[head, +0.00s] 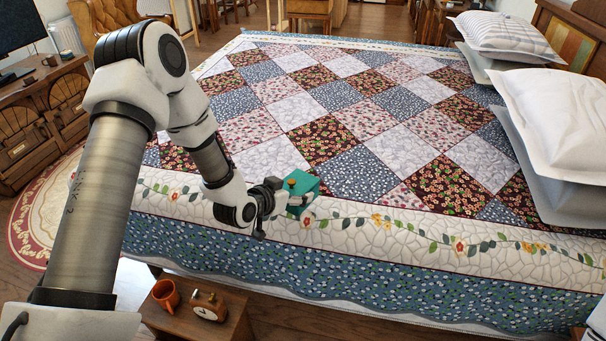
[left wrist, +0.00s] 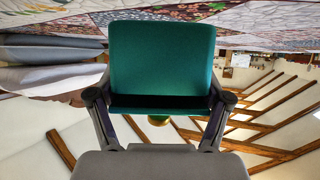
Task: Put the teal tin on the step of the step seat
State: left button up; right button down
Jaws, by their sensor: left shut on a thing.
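The teal tin (head: 302,184) is a box with a small gold knob on its lid. My left gripper (head: 292,204) is shut on it at the near edge of the quilted bed. In the left wrist view the tin (left wrist: 162,58) sits between the two fingers (left wrist: 160,100), with the knob below it in the picture. I cannot tell whether the tin touches the quilt. A low wooden piece (head: 238,318) at the bottom of the head view may be the step seat; my arm and the frame edge hide part of it. My right gripper is out of view.
An orange mug (head: 166,295) and an alarm clock (head: 209,306) stand on the low wooden piece. The bed (head: 400,130) fills the middle, with pillows (head: 555,110) at the right. A wooden cabinet (head: 40,130) stands at the left.

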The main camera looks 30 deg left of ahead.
pick_arm(q)
jog(key=w+a, duration=0.2)
jog(key=w, duration=0.2)
jog(key=w+a+f, duration=0.1)
jog(key=w+a, duration=0.1)
jog(key=w, duration=0.3)
jog(key=w+a, duration=0.2)
jog(key=w, duration=0.2)
jog(key=shift+w+a+f+p, duration=0.2)
jog(key=shift+w+p, duration=0.1)
jog(key=shift+w, duration=0.1)
jog(key=shift+w+f, duration=0.15)
jog(key=shift+f, duration=1.75)
jog(key=o, duration=1.7)
